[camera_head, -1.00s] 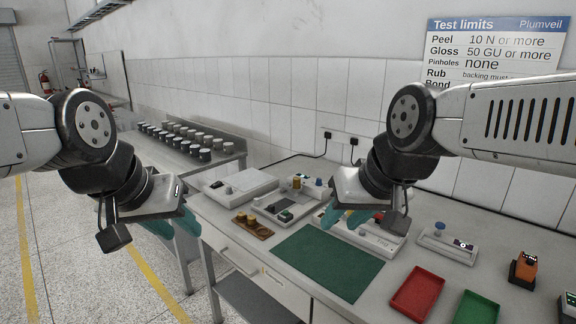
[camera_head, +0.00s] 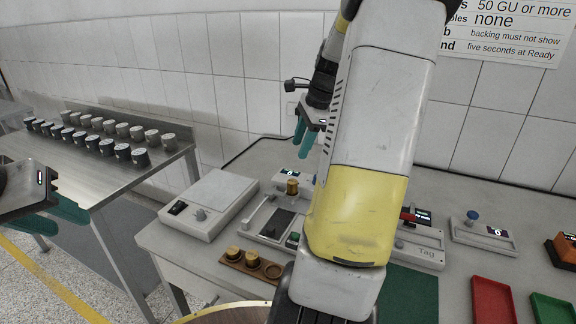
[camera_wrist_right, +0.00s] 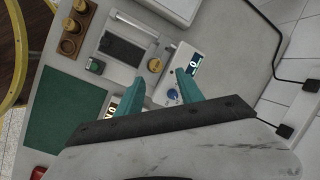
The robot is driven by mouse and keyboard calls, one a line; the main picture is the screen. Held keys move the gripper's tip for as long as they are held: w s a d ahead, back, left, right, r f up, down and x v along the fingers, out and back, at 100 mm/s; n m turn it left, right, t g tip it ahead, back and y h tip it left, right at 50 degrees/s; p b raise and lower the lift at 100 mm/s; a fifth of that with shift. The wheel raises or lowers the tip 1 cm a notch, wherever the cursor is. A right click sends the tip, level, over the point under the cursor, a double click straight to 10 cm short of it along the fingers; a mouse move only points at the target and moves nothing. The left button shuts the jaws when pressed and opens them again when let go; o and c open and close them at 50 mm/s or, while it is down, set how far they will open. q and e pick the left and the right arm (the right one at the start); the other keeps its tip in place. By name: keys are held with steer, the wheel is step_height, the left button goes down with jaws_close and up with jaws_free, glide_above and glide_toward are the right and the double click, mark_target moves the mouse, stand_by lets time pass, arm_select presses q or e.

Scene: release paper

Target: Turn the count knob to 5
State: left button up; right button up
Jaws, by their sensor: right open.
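A small white device with a lit display (camera_wrist_right: 194,62) reading 0 and a blue knob (camera_wrist_right: 172,95) lies below my right gripper (camera_wrist_right: 160,76). In the right wrist view the knob shows between the two teal fingers, which are apart and empty. In the head view my right gripper (camera_head: 304,140) hangs above the back of the bench, and my arm hides much of this device. Another blue knob (camera_head: 472,215) stands on a white unit with a display at the right. I cannot read a count label on either. My left gripper (camera_head: 52,214) is at the left edge, fingers apart, empty.
A brass weight (camera_head: 292,187) stands close to the device. A white scale (camera_head: 212,203), a wooden holder with brass pieces (camera_head: 250,264), a green mat (camera_head: 412,290) and a red tray (camera_head: 494,302) are on the bench. Tins (camera_head: 107,147) stand on a side table.

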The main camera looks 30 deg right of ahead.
steer(key=w+d+f+m+y, duration=0.1)
steer(key=d+f+m, duration=0.6)
steer(key=d, duration=0.4)
steer(key=x, duration=0.7)
steer(key=shift+f, duration=0.1)
steer(key=shift+w+a+f, duration=0.1)
steer(key=shift+f, duration=0.3)
jaws_close()
